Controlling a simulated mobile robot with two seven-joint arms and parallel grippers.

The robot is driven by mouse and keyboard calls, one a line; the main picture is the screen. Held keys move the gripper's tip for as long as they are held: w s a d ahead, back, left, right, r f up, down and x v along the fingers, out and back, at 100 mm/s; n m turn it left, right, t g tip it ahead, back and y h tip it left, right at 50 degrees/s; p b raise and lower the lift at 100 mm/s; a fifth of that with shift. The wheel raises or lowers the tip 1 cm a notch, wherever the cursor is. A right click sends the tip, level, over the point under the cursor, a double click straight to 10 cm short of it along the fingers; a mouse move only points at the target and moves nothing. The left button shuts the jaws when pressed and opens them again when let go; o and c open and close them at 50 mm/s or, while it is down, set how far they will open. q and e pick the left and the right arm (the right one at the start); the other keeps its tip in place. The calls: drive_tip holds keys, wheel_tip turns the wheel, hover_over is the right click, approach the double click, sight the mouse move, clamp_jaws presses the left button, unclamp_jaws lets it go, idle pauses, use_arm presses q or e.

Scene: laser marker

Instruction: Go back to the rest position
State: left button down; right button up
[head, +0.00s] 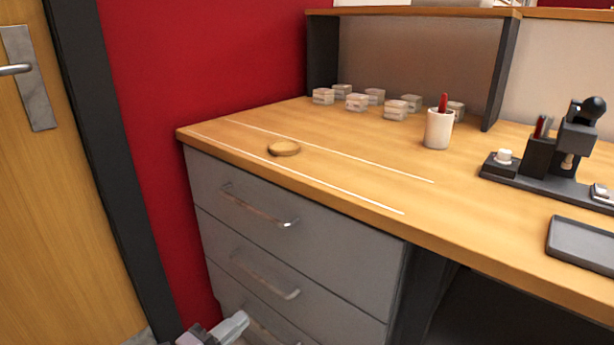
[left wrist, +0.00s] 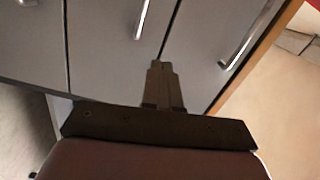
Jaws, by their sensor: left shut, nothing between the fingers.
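My left gripper (head: 238,322) shows at the bottom of the head view, low in front of the grey drawer cabinet. In the left wrist view the left gripper (left wrist: 160,68) has its fingers together with nothing between them. It points at the drawer fronts (left wrist: 110,35); I cannot tell whether it touches them. My right gripper is in neither view.
The wooden desk (head: 350,165) stands above the grey drawers (head: 290,215), which have metal handles. On it are a round wooden disc (head: 284,148), several small boxes (head: 357,102), a white cup (head: 438,128), a black device (head: 575,140) and a dark tray (head: 585,245). A door (head: 60,200) is at left.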

use_arm(q)
drive_tip(key=s+f+n+g+y, duration=0.35)
drive_tip(key=s+n+y, duration=0.25)
drive_tip(key=s+n, duration=1.25)
drive_tip(key=s+a+r+n+y+p, duration=0.1)
drive_tip(key=a+r+p, duration=0.1)
drive_tip(key=r+p, duration=0.5)
drive_tip(key=s+a+r+n+g+p, duration=0.1)
drive_tip(key=r+p, duration=0.6)
drive_tip(key=p, duration=0.9)
drive_tip(key=shift+s+a+y, duration=0.35)
drive_tip(key=shift+a+y, duration=0.05)
drive_tip(key=shift+a, duration=0.4)
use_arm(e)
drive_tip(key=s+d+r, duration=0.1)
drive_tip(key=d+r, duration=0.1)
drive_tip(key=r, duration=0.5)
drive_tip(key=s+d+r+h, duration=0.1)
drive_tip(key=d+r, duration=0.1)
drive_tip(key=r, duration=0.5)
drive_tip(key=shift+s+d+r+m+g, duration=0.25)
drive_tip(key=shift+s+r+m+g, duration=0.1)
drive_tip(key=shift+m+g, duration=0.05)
use_arm(q)
drive_tip(key=shift+r, duration=0.1)
